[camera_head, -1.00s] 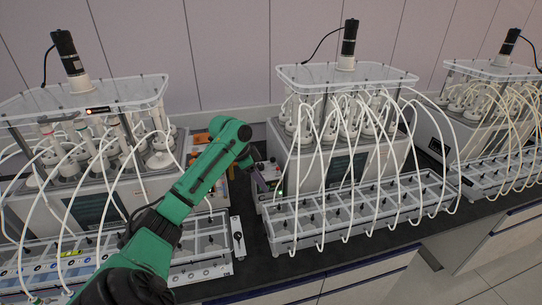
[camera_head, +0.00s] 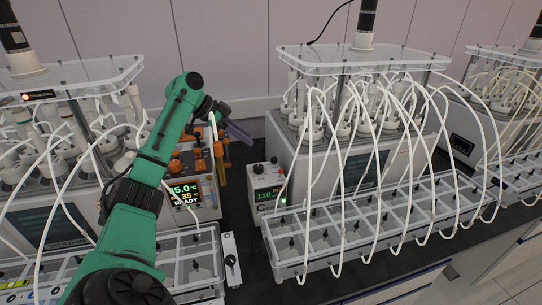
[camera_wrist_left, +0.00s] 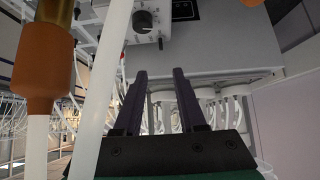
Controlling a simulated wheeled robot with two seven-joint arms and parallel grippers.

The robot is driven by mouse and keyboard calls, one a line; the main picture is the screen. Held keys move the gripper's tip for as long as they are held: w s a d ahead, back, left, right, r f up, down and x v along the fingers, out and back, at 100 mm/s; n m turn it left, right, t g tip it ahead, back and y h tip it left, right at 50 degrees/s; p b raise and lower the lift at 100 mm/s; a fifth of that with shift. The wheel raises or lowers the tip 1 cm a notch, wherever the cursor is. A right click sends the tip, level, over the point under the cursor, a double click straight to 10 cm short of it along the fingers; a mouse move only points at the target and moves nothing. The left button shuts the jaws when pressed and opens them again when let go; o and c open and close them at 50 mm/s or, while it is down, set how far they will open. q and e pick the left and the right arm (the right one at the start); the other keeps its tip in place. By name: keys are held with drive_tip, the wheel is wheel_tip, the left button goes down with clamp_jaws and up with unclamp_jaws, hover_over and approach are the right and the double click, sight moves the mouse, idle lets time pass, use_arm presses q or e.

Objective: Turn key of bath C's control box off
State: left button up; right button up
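A small control box (camera_head: 266,186) with a green-lit display stands between two reactor baths. It has small knobs on top, and I cannot make out a key on it. A black round knob (camera_wrist_left: 143,20) on a pale panel shows beyond the fingertips. My right gripper is in neither view.
A controller (camera_head: 187,193) reading 85.0 °C and READY stands left of the box, with orange fittings (camera_head: 187,157) behind it. White tubes arch over the trays (camera_head: 345,235). An orange-brown fitting (camera_wrist_left: 40,62) and a white tube (camera_wrist_left: 103,85) are close by the gripper.

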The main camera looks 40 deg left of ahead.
sight(272, 158)
use_arm(q)
drive_tip(key=p+x, duration=0.3)
drive_tip(key=x, duration=0.8)
drive_tip(key=shift+w+d+f+p, duration=0.1)
drive_tip(key=shift+w+f+p, duration=0.2)
drive_tip(key=shift+p, duration=0.1)
drive_tip(key=shift+w+f, duration=0.15)
drive_tip(key=shift+f, duration=0.1)
clamp_jaws()
